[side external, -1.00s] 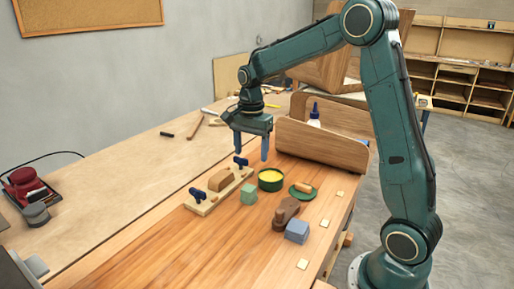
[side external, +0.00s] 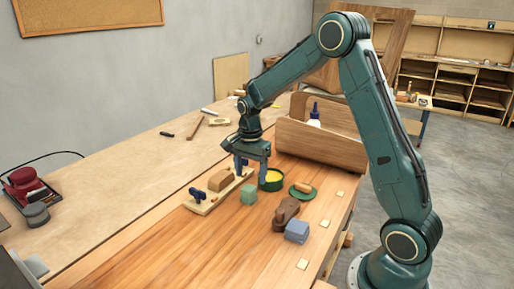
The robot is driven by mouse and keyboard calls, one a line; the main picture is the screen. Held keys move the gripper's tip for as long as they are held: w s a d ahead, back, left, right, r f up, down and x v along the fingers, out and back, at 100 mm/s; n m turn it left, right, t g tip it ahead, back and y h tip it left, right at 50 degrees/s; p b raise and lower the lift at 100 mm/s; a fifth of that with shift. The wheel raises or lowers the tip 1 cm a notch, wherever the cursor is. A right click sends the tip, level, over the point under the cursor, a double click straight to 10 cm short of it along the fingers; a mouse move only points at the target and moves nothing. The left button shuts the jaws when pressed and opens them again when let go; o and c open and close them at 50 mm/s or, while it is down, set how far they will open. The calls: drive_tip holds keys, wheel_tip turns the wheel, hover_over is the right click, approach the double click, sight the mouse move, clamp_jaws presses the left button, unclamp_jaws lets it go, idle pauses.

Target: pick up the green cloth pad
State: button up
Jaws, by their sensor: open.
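The green cloth pad (side external: 248,193) is a small, light green, block-like stack on the wooden bench top (side external: 170,240). It sits just right of a pale board with a brown block. My gripper (side external: 250,173) points down with its fingers spread and nothing seen between them. In the picture it is just above and behind the pad, near the far end of the board and the yellow-filled pot. I cannot tell its exact height over the bench. The pad is unobstructed in this view.
The board (side external: 205,206) carries a brown block (side external: 221,180) and dark blue clamps (side external: 198,194). A dark pot (side external: 270,181), a green dish (side external: 303,191), a brown tool (side external: 286,212) and a blue-grey pad (side external: 297,230) stand to the right. The front bench is clear.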

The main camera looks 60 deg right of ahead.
sight(250, 187)
drive_tip(key=shift+f, duration=0.8)
drive_tip(key=shift+a+f, duration=0.2)
drive_tip(key=shift+f, duration=2.4)
drive_tip(key=c, duration=1)
drive_tip(key=shift+r, duration=0.2)
drive_tip(key=shift+c, duration=0.2)
wheel_tip(250, 187, up, 20)
drive_tip(key=shift+f, duration=0.15)
